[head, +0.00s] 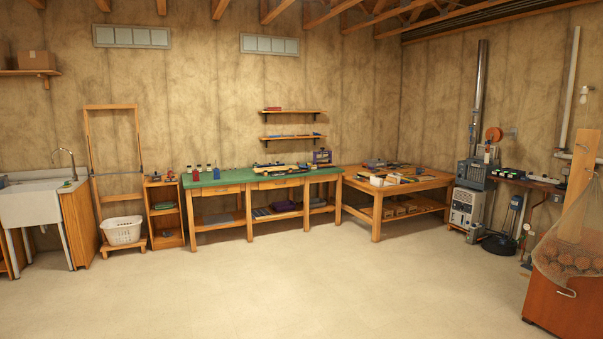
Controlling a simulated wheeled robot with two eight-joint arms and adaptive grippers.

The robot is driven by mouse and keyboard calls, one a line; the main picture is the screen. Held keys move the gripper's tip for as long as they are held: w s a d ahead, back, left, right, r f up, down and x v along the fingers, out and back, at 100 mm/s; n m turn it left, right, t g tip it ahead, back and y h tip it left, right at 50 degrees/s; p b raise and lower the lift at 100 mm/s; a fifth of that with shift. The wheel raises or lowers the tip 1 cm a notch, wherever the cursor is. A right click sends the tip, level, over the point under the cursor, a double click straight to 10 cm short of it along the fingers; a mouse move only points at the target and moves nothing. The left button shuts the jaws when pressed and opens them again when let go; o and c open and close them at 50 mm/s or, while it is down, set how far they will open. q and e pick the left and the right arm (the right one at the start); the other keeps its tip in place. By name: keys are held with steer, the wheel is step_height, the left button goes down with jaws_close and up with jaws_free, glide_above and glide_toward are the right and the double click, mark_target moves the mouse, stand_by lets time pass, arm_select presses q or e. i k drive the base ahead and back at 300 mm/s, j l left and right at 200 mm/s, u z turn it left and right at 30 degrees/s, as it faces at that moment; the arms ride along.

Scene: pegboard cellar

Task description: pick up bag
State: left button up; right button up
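A tan mesh bag (572,232) with several round brown things in its lower part is at the right edge of the head view. It hangs or rests against an orange-brown wooden cabinet (560,305); which of these I cannot tell. A pale hook or handle shows at its lower front. Its right side is cut off by the picture edge. Neither of my grippers is in view.
Open pale floor (300,290) fills the foreground. A green-topped workbench (225,180) and a wooden table (375,187) stand along the back wall. A white basket (122,231) and sink (30,205) are left. A dark rounded object (498,245) lies on the floor at right.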

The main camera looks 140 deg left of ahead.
mark_target(195, 172)
steer(key=u, duration=5.25)
steer(key=i+u, duration=0.15)
steer(key=i, duration=6.9)
steer(key=i+j+z, duration=0.2)
steer(key=i, duration=0.35)
steer(key=i+z, duration=0.2)
steer(key=i, duration=0.35)
steer(key=i+j+z, duration=0.2)
steer(key=i+j, duration=0.15)
steer(key=i, duration=0.15)
